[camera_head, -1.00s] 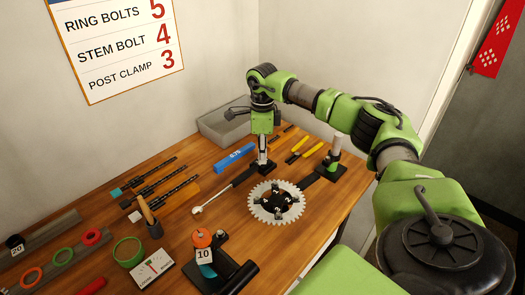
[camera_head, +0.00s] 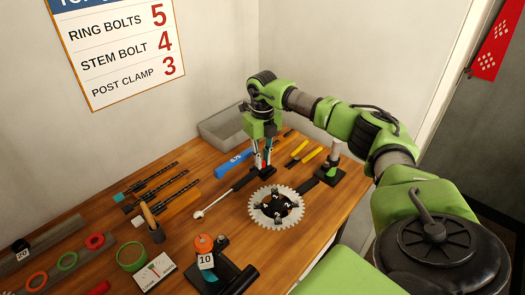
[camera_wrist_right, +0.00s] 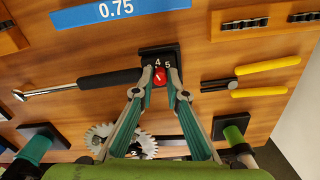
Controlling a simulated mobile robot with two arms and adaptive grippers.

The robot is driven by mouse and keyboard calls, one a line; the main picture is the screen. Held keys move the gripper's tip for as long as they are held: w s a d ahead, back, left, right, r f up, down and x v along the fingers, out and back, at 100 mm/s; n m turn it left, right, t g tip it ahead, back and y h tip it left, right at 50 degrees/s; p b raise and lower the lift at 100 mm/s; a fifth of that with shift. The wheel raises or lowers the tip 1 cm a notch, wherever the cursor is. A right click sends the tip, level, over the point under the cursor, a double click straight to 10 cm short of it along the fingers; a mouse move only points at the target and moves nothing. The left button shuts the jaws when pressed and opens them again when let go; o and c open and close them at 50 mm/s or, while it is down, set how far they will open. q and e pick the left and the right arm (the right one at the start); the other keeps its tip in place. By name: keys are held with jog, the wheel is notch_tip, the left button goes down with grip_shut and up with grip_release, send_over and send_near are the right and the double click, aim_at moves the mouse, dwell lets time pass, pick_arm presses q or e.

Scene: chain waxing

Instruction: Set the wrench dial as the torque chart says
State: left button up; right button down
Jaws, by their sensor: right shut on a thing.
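The torque chart (camera_head: 120,45) hangs on the wall and reads ring bolts 5, stem bolt 4, post clamp 3; its top is cut off. The torque wrench (camera_wrist_right: 95,81) lies on the bench with a dark handle and a silver head (camera_head: 198,214). At its handle end is a black dial block (camera_wrist_right: 178,58) with a red knob (camera_wrist_right: 160,74). The numbers 4 and 5 show beside the knob; other marks are hidden. My right gripper (camera_head: 263,166) points down over the dial, its fingertips (camera_wrist_right: 160,88) shut on the red knob. My left gripper is out of view.
A toothed chainring (camera_head: 255,212) lies just in front of the dial. A blue 0.75 tool (camera_head: 233,164) lies behind the wrench, yellow-handled pliers (camera_head: 306,155) to the right. A black-based post (camera_head: 333,172) stands at the right edge. A grey tray (camera_head: 222,130) is at the back.

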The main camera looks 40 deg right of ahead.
jog(key=shift+m, duration=1.6)
jog(key=shift+m+p, duration=0.3)
jog(key=c, duration=2)
grip_release()
notch_tip(320, 180, up, 12)
jog(key=shift+r, duration=0.1)
